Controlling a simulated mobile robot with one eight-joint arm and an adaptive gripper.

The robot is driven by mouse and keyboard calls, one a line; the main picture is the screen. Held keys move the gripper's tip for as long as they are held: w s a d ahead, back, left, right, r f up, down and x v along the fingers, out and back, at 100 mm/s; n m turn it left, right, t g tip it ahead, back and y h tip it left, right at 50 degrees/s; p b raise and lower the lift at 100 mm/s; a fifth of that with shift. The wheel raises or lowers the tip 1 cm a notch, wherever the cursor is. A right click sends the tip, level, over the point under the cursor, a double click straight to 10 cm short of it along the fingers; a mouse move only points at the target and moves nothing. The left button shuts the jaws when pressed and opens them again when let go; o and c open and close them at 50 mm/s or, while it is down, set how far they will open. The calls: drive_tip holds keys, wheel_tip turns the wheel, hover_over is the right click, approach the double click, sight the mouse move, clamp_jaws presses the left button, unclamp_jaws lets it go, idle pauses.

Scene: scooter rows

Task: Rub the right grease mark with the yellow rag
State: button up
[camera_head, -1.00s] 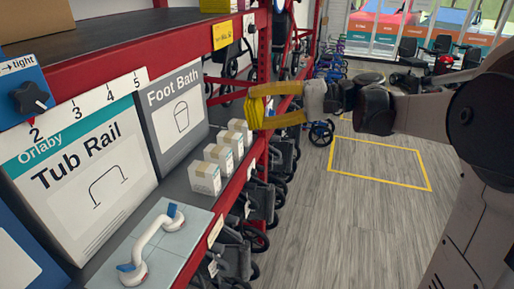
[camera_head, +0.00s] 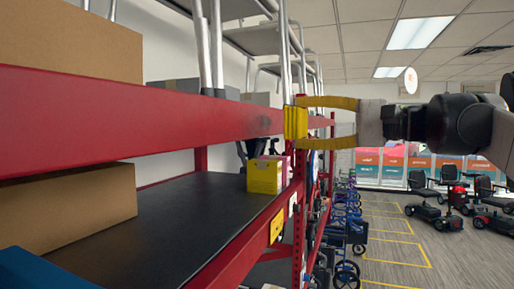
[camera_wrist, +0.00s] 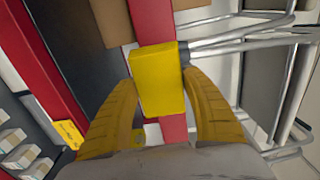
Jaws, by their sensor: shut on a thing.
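The yellow rag (camera_head: 296,123), a folded block, is held between the yellow fingertips of my gripper (camera_head: 303,121). It also shows in the wrist view (camera_wrist: 160,78), with a finger on either side. My gripper is shut on it. The rag overlaps the red shelf beam (camera_head: 150,112) near its far end in the head view, and the red beam (camera_wrist: 154,22) runs behind it in the wrist view. I cannot tell whether rag and beam touch.
Metal-legged frames (camera_head: 213,45) and a cardboard box (camera_head: 70,45) stand on the shelf above the beam. Below, a yellow box (camera_head: 265,175) sits on the dark shelf (camera_head: 190,205), with another cardboard box (camera_head: 75,217) nearer. Open floor and parked scooters (camera_head: 445,205) lie to the right.

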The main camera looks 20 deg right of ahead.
sight(272, 121)
drive_tip(key=shift+x, duration=2.75)
drive_tip(key=shift+x, duration=1.1)
drive_tip(key=shift+r, duration=0.1)
drive_tip(key=shift+w+d+p, duration=0.6)
drive_tip(key=shift+w+d, duration=0.65)
drive_tip(key=shift+w, duration=0.35)
drive_tip(key=shift+w+d+p, duration=0.4)
drive_tip(key=shift+w+d, duration=0.15)
drive_tip(key=shift+w, duration=0.3)
drive_tip(key=shift+w+d+p, duration=0.35)
drive_tip(key=shift+w+d, duration=0.2)
drive_tip(key=shift+w, duration=0.3)
drive_tip(key=shift+w+d+r+p, duration=0.15)
drive_tip(key=shift+w+d+p, duration=0.25)
drive_tip(key=shift+w, duration=0.1)
drive_tip(key=shift+w+d+p, duration=0.5)
drive_tip(key=shift+w+d, duration=0.25)
drive_tip(key=shift+w, duration=0.35)
